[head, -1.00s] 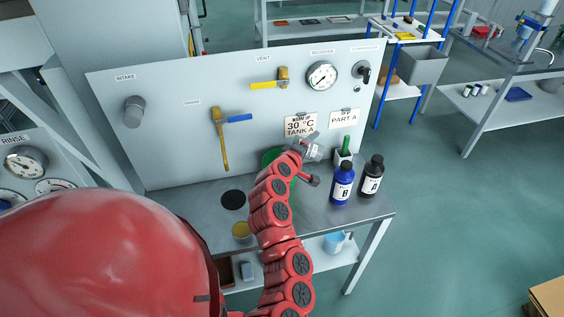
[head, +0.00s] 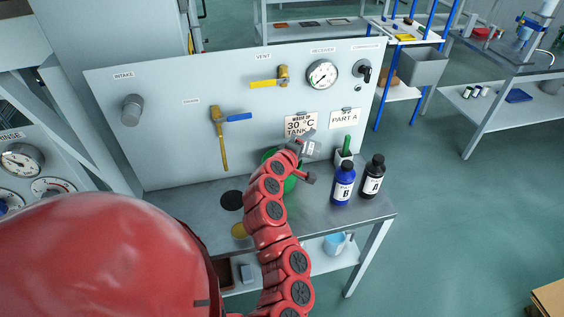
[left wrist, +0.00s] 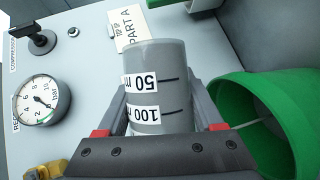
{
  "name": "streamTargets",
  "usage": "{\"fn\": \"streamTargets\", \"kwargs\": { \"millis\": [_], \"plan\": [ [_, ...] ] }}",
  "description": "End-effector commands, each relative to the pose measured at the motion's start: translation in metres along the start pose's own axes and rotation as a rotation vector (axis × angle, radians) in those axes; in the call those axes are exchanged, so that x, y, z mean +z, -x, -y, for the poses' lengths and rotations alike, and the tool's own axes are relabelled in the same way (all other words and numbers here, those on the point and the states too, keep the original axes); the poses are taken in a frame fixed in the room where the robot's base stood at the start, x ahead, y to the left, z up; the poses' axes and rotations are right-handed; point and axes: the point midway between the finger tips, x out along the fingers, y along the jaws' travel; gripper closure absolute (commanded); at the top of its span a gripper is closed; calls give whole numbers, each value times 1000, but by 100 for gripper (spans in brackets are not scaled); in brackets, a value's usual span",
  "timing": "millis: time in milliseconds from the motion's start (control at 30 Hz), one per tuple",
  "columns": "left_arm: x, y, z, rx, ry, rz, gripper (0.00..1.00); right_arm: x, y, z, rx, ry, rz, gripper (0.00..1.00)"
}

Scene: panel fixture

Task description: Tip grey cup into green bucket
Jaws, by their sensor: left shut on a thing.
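The grey cup (left wrist: 158,65) is in my left gripper (left wrist: 157,103), which is shut on it. Its 50 and 100 marks appear upside down in the left wrist view. The cup also shows small in the head view (head: 311,147), tilted well over, by the panel's tank sign. The green bucket (left wrist: 228,95) is beside the cup in the left wrist view, with its opening towards it. In the head view the bucket (head: 291,184) is partly hidden by my left arm. A thin pale line crosses the bucket's opening; I cannot tell whether it is liquid. The cup's mouth is hidden.
A blue bottle (head: 343,184) and a black bottle (head: 373,178) stand right of the bucket on the bench (head: 335,215). A small holder with a green handle (head: 346,148) is behind them. The panel (head: 165,150) with valves and gauge (head: 322,74) rises behind.

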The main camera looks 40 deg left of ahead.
Motion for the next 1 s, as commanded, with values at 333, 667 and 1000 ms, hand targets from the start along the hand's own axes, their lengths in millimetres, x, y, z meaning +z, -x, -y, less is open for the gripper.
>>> {"fn": "streamTargets", "kwargs": {
  "millis": [333,667,1000],
  "plan": [
    [-2,0,2,10,26,6,92,1,6,0,0,0,0,100],
    [-2,0,3,21,51,12,92,2,11,0,0,0,0,100],
    [-2,0,4,32,78,18,92,3,17,1,0,0,0,100]
  ]
}}
